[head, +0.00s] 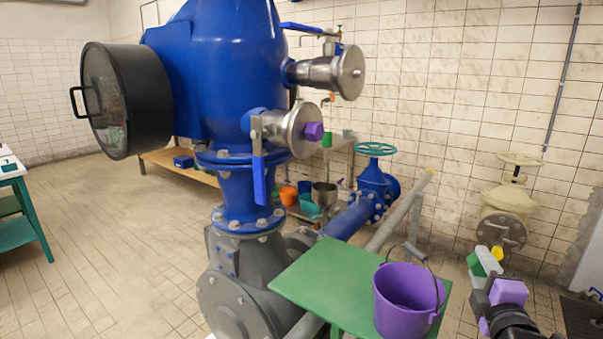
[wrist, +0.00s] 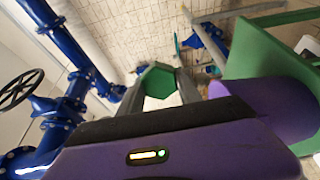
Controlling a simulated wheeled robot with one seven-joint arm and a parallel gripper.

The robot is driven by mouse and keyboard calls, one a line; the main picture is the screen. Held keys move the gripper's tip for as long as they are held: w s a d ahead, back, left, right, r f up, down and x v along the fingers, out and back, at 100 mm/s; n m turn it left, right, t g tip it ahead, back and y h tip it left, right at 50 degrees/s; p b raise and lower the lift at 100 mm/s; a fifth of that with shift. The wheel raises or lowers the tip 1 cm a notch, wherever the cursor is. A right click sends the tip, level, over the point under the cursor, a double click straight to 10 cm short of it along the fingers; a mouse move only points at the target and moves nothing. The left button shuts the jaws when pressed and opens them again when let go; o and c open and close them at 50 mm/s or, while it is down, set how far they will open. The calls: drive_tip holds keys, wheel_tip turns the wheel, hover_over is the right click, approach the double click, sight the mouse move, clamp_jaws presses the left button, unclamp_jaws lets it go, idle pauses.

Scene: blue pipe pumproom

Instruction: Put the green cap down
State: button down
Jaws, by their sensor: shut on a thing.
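The green cap (wrist: 156,82) is a hexagonal piece held between the two grey fingers of my gripper (wrist: 163,86) in the wrist view. In the head view my gripper (head: 487,262) is at the lower right, right of the green table (head: 320,280) and apart from it. The green cap (head: 477,265) shows there in part beside the pale fingers. My gripper is shut on the cap, in the air. The green table also shows at the right of the wrist view (wrist: 250,50).
A purple bucket (head: 408,312) with a raised handle stands on the table's right part, between the table's free left side and my gripper. A large blue pump (head: 240,50) rises behind the table. A cream valve (head: 505,205) is behind my gripper.

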drive_tip(key=s+a+f+n+y, duration=0.1)
drive_tip(key=s+a+f, duration=0.4)
drive_tip(key=f, duration=0.6)
drive_tip(key=s+a+f+n+y, duration=0.1)
drive_tip(key=s+a+f+y, duration=0.1)
drive_tip(key=s+a+f, duration=0.4)
drive_tip(key=s+a+f+y, duration=0.1)
drive_tip(key=s+a+f, duration=0.4)
drive_tip(key=s+f, duration=0.5)
wheel_tip(320, 180, down, 6)
drive_tip(key=shift+a+n+t+b, duration=0.25)
drive_tip(key=shift+n+t+b, duration=0.05)
drive_tip(key=shift+n, duration=0.1)
drive_tip(key=shift+w+d, duration=0.1)
